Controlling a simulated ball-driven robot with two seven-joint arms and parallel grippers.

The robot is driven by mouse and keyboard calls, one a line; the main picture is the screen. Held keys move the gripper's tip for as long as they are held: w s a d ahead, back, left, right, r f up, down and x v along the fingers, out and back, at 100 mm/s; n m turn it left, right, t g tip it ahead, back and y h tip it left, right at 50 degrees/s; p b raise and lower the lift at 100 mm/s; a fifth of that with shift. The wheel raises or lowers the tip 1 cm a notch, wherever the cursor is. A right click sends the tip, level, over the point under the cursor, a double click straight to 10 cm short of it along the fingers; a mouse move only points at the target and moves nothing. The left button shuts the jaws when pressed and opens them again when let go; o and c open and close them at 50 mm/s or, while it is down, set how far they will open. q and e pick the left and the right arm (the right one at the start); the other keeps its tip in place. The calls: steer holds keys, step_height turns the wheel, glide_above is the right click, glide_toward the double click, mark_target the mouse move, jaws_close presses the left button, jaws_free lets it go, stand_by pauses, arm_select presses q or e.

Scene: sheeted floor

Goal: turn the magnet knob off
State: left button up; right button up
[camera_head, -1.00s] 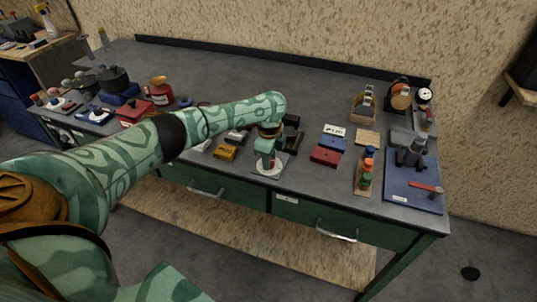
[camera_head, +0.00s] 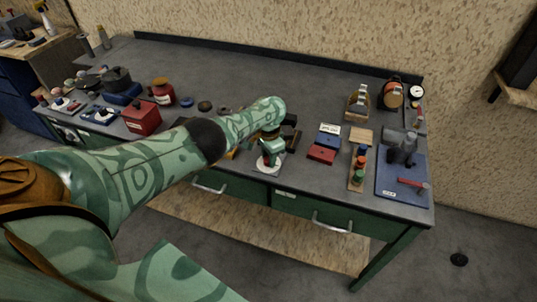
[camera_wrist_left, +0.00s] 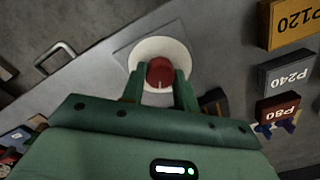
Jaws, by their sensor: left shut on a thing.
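The magnet knob is a round red knob (camera_wrist_left: 159,72) on a white disc (camera_wrist_left: 151,48) in the wrist view. The disc also shows in the head view (camera_head: 265,168), on a pale plate near the bench's front edge. My left gripper (camera_head: 270,158) points down over it. In the wrist view its green fingers (camera_wrist_left: 160,80) stand one on each side of the red knob and are shut on it. A thin pale mark shows on the knob's lower part. In the head view the gripper mostly hides the knob. My right gripper is not in view.
Red and blue blocks (camera_head: 321,154) lie right of the knob, beside a rack of colored bottles (camera_head: 358,168). A blue mat (camera_head: 402,181) holds a dark vise and a red-handled hammer. A red box (camera_head: 142,117) stands left. Drawer handles stick out below the bench edge.

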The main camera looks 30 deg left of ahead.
arm_select(q)
steer(key=n, duration=0.5)
steer(key=shift+w+n, duration=0.1)
steer(key=shift+n, duration=0.2)
stand_by(0.4)
steer(key=o, duration=1)
steer(key=shift+r, duration=0.1)
step_height(320, 180, up, 16)
steer(key=p, duration=1.4)
steer(key=shift+r, duration=0.1)
